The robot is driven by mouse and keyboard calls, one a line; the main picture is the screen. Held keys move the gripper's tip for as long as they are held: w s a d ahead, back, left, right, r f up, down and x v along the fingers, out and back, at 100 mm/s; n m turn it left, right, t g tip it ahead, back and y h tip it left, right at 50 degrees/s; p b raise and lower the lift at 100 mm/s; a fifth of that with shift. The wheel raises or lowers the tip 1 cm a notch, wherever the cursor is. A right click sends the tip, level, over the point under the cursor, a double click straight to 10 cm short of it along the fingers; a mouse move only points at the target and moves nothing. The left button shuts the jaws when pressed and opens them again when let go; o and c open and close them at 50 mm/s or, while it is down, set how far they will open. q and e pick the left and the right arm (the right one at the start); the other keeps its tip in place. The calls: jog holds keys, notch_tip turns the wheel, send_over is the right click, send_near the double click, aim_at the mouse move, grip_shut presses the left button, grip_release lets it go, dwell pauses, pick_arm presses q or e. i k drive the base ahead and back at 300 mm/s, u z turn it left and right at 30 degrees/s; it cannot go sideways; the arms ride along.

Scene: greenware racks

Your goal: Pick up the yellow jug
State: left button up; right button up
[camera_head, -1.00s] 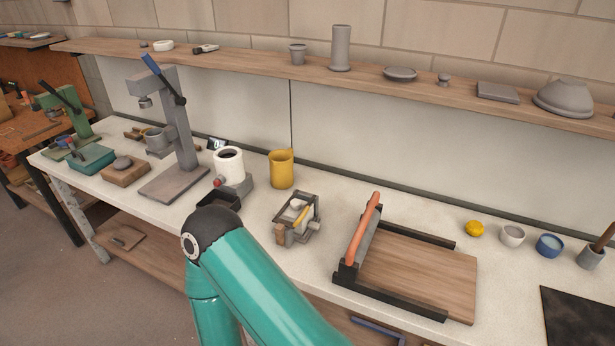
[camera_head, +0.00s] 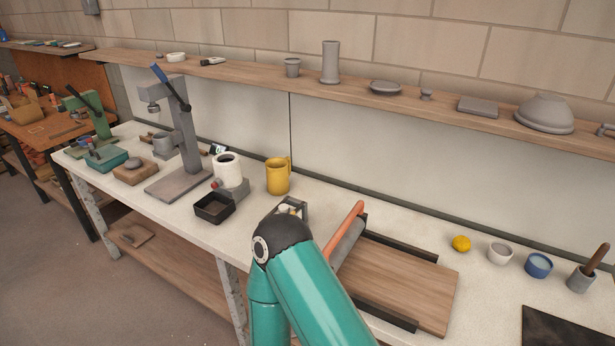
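The yellow jug (camera_head: 277,177) stands upright on the white worktop, near the wall panel, with its handle toward the right. A white pot (camera_head: 228,170) with a dark opening stands to its left. A teal arm link of mine with a dark joint rises from the bottom of the picture, in front of and below the jug, and does not cover it.
A black tray (camera_head: 214,207) and a grey press stand (camera_head: 181,140) are left of the jug. A slab roller with a wooden board (camera_head: 402,282) is to the right. A wooden shelf (camera_head: 354,87) with grey pottery runs above.

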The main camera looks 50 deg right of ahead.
aim_at(278, 169)
jog(key=z, duration=0.65)
jog(key=i, duration=1)
